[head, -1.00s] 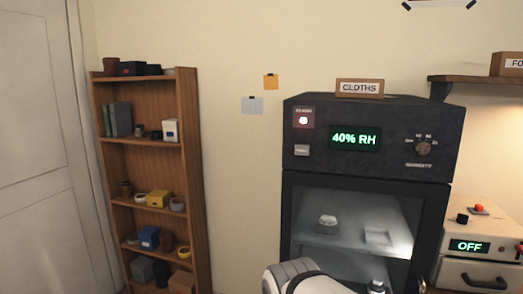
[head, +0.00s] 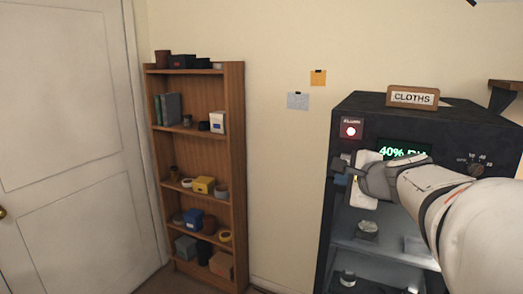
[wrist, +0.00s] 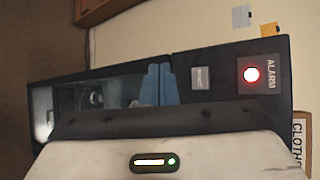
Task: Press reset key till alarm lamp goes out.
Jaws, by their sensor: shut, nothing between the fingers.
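The black dry cabinet (head: 345,125) stands at the right in the head view. Its alarm lamp (head: 351,131) glows red at the upper left of the panel, and also glows in the wrist view (wrist: 251,75). The pale reset key (wrist: 200,78) shows beside the lamp in the wrist view; in the head view my arm covers its area for the most part. My gripper (wrist: 160,84) has its blue fingers shut and empty, beside the key on the side away from the lamp. In the head view my gripper (head: 341,173) is in front of the panel's lower left. I see no clear contact.
The display (head: 403,150) is partly hidden by my arm. A CLOTHS box (head: 413,97) sits on the cabinet. A wooden bookshelf (head: 236,140) with several small items stands left, beside a white door (head: 65,130).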

